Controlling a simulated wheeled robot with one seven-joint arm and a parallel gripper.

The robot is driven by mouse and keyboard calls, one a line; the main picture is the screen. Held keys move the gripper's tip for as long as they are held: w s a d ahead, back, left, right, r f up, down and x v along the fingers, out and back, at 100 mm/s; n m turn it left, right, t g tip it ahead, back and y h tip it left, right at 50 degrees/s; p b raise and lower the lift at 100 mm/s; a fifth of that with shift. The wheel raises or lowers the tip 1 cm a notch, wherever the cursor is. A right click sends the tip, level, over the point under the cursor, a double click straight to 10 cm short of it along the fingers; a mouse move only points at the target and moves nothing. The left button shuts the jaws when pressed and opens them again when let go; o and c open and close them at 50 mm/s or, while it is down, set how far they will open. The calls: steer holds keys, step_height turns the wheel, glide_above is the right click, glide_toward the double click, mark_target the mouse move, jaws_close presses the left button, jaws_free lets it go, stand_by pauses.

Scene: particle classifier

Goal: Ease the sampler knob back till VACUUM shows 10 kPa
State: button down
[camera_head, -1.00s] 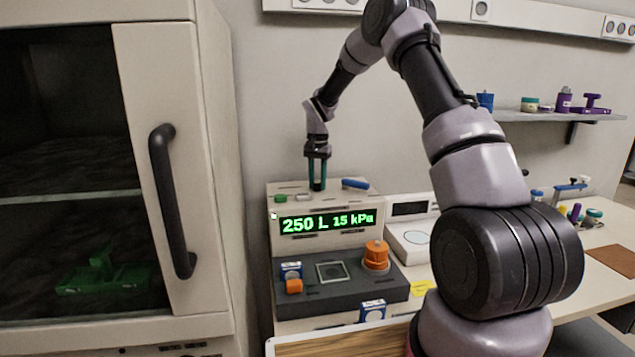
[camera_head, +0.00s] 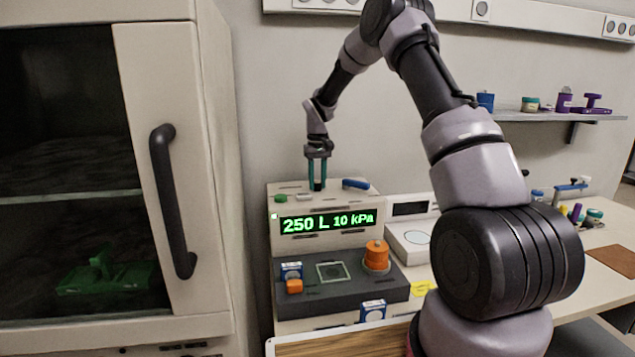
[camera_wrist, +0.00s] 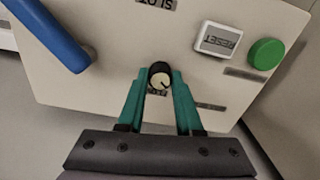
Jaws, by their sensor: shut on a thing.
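The particle classifier (camera_head: 290,241) is a beige cabinet on a dark grey base. Its display (camera_head: 327,222) reads 250 L and 10 kPa in green. The sampler knob (camera_wrist: 160,77) is a small round knob with a pale, marked face and a dark rim, on the cabinet's top panel. My gripper (camera_wrist: 159,80) is shut on it, with one teal finger at each side.
On the same panel are a blue lever (camera_wrist: 50,35), a RESET button (camera_wrist: 218,39) and a green button (camera_wrist: 266,53). An orange spool-like thing (camera_head: 376,256) stands on the grey base. A cabinet with a black handle (camera_head: 172,200) stands at the left.

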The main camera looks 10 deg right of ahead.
steer(key=shift+n, duration=0.3)
steer(key=c, duration=0.6)
jaws_free()
step_height(320, 180, up, 11)
steer(key=shift+f, duration=0.1)
